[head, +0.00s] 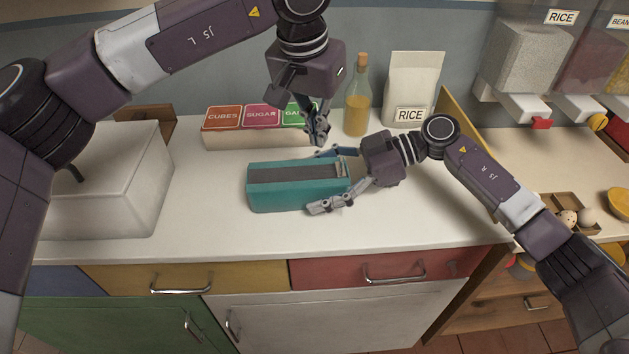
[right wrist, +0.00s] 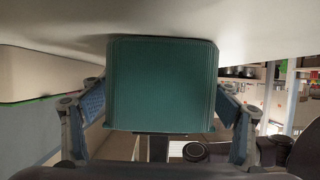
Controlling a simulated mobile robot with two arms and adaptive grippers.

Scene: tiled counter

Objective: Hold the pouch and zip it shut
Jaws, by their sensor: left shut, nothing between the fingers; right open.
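The teal pouch (head: 262,200) lies on the white counter, with a dark grey strip along its top. A small pale piece shows at the strip's right end; I cannot tell whether it is the zip pull. My right gripper (head: 324,180) is open around the pouch's right end, one finger along the far side and one along the near side. In the right wrist view the pouch's teal end panel (right wrist: 162,85) sits between the spread fingers of this gripper (right wrist: 160,104). My left gripper (head: 320,138) is shut and empty, above and behind the pouch's right part.
Behind the pouch stand a box labelled CUBES and SUGAR (head: 225,137), a corked bottle (head: 357,105) and a RICE bag (head: 412,80). A white sink (head: 105,205) is at the left. The counter in front of and left of the pouch is clear.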

